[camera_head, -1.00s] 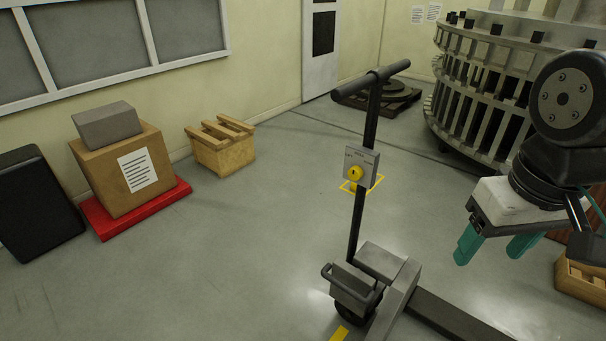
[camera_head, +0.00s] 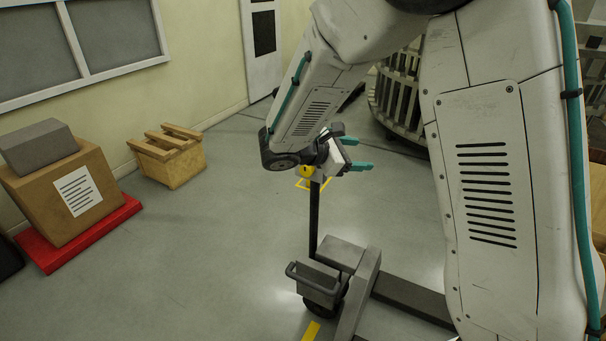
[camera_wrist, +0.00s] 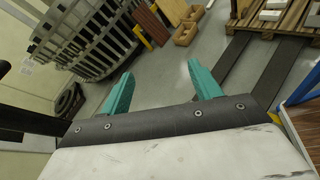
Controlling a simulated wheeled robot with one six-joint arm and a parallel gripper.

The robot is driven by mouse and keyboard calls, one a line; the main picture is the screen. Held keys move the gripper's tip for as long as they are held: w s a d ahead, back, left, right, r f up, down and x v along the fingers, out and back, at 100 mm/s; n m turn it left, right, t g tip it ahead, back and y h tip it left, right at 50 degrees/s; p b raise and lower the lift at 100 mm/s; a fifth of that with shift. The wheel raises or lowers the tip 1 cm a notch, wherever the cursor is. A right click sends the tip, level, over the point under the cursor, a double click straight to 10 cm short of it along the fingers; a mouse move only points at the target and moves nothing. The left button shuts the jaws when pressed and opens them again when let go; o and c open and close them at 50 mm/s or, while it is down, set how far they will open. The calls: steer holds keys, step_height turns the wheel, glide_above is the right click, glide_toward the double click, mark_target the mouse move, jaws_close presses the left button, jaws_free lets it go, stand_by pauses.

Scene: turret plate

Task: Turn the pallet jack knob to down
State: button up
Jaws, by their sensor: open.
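The pallet jack (camera_head: 314,225) stands in the middle of the head view, its black post upright. A yellow bit of its knob (camera_head: 305,171) shows just under my arm. The rest of the control plate and the handle top are hidden behind the arm, so the knob's setting cannot be read. My gripper (camera_head: 364,153) is just right of the post near knob height, its teal fingers pointing right, away from the knob. The wrist view shows the gripper (camera_wrist: 160,69) open and empty, with floor between the fingers. The knob is not visible there.
A wooden crate (camera_head: 168,160) and a cardboard box (camera_head: 60,195) on a red base stand at left. The large slatted ring (camera_wrist: 85,38) is beyond the fingers. A loaded pallet (camera_wrist: 290,22) is at upper right. Floor left of the jack is clear.

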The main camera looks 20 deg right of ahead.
steer(key=w+a+f+n+t, duration=0.6)
steer(key=w+a+f+n, duration=0.1)
steer(key=w+f, duration=0.2)
steer(key=n+t+y, duration=0.1)
steer(key=n+t, duration=0.3)
steer(key=n, duration=0.2)
glide_toward(305, 171)
steer(key=x, duration=0.8)
steer(key=shift+w+d, duration=0.2)
steer(key=shift+w, duration=0.05)
steer(key=c, duration=1)
